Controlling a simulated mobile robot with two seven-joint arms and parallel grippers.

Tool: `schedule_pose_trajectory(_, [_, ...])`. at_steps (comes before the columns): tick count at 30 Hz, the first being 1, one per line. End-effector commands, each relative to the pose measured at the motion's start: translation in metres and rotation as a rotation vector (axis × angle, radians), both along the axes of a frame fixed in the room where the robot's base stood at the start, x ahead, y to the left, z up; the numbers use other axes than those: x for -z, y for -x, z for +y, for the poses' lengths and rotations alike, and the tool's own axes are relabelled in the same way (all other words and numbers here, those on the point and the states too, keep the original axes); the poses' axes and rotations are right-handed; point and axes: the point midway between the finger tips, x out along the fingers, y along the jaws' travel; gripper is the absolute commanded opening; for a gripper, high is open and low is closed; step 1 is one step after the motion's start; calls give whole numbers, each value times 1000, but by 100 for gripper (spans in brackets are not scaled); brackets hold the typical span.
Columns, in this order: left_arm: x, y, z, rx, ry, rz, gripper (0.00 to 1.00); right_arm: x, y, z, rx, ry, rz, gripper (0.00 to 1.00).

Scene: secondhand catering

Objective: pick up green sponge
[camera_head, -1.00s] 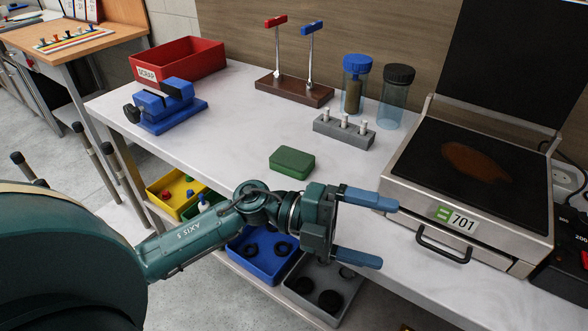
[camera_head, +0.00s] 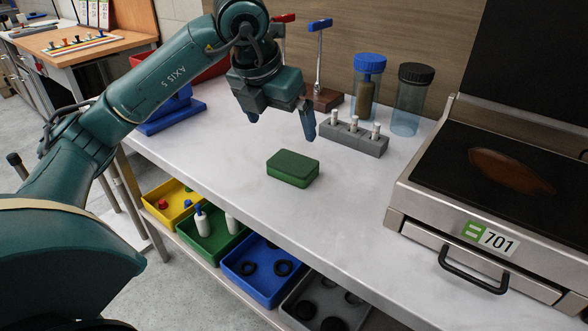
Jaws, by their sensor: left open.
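The green sponge (camera_head: 292,168) is a small dark green block with rounded corners. One finger hangs to the right at the grey holder's left end; the other is mostly hidden behind the gripper body. My right gripper does not show.
A grey holder with white pegs (camera_head: 352,137) stands behind the sponge, with a blue-lidded jar (camera_head: 367,88) and black-lidded jar (camera_head: 410,98) beyond. A contact grill (camera_head: 480,210) stands at right. My arm partly hides a red bin (camera_head: 212,70) and blue vise (camera_head: 170,115). Coloured bins sit below.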

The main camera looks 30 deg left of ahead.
Motion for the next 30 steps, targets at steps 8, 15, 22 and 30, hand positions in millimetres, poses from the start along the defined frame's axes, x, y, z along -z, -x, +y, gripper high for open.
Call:
schedule_pose_trajectory(8, [44, -18, -1, 2, 3, 3, 100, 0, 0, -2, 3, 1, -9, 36])
schedule_pose_trajectory(15, [63, -22, -2, 4, 3, 4, 100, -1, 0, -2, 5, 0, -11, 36])
schedule_pose_trajectory(22, [95, -31, -3, 4, 4, 3, 100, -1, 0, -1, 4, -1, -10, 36])
schedule_pose_trajectory(30, [102, -34, -3, 5, 3, 0, 100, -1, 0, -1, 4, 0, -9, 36])
